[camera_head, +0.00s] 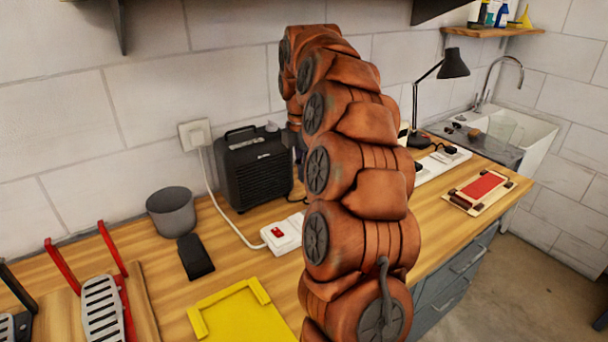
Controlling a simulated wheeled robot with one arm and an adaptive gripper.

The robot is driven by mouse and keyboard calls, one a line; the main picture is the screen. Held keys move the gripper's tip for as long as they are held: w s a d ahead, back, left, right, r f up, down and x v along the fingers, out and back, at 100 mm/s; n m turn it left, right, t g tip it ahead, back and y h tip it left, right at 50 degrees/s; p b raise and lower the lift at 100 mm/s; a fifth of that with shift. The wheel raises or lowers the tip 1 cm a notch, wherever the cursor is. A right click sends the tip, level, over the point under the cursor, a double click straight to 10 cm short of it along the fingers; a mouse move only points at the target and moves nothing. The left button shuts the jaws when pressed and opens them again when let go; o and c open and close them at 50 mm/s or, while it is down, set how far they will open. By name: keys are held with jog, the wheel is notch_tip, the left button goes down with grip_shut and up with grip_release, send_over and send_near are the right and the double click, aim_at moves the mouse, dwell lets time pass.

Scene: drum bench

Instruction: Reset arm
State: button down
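My arm, a chain of copper-coloured segments, rises from the bottom middle of the head view and bends away toward the wall at the top. Its far end passes down behind the upper segments. My gripper is not visible; the arm itself hides that region, so whether it holds anything does not show.
The wooden bench (155,262) carries a black box-shaped device (254,170), a grey pot (171,212), a dark flat object (195,257), a yellow tray (203,322), a power strip (281,235), a desk lamp (453,66) and a red-topped board (481,187). A sink (535,135) stands at right.

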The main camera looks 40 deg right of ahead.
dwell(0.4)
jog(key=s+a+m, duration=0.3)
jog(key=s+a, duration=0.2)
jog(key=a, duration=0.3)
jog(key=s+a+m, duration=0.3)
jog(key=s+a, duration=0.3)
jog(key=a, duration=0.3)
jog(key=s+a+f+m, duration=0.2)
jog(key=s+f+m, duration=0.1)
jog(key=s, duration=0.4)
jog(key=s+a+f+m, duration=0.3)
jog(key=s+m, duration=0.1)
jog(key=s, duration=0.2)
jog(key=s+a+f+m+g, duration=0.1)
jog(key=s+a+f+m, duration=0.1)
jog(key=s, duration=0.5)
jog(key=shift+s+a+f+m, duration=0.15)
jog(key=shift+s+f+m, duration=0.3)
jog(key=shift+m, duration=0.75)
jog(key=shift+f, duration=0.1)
